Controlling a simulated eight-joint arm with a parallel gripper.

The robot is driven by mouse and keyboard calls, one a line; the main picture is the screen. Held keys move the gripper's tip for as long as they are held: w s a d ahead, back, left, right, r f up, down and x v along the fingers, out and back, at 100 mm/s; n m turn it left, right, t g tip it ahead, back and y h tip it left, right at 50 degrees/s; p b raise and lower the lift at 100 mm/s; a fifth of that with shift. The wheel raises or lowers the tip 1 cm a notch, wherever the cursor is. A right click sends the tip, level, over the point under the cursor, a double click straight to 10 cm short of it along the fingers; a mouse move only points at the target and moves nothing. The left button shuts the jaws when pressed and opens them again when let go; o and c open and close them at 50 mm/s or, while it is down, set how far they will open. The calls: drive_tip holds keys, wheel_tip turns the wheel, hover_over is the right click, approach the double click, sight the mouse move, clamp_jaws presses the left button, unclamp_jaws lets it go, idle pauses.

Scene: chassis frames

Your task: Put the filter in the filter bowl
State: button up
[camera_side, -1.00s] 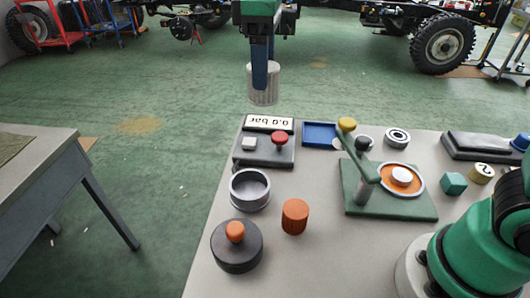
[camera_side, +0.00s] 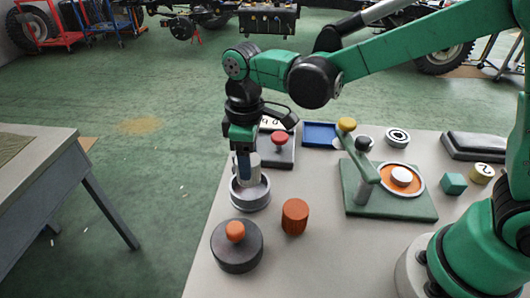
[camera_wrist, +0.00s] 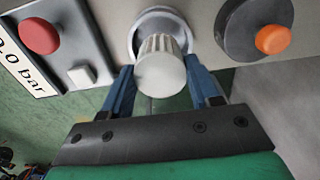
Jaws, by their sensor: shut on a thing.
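The filter is a whitish ribbed cylinder (camera_wrist: 161,70) held between the two blue fingers of my gripper (camera_wrist: 162,88) in the wrist view. In the side view my gripper (camera_side: 245,165) points down, and the filter (camera_side: 254,163) shows beside its fingers. The filter bowl is a grey metal ring-shaped cup (camera_side: 249,196) near the table's left edge. The filter's lower end is at or just above the bowl's mouth; I cannot tell how far inside it is. In the wrist view the bowl's rim (camera_wrist: 133,38) shows behind the filter.
A dark round lid with an orange knob (camera_side: 237,250) and an orange ribbed cylinder (camera_side: 295,216) stand close to the bowl. A panel with a red button (camera_side: 280,139) lies behind. A green lever stand (camera_side: 385,205) is to the right.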

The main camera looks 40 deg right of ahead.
sight(256, 178)
drive_tip(key=shift+f, duration=1.9)
drive_tip(key=shift+f, duration=0.1)
drive_tip(key=o, duration=1.3)
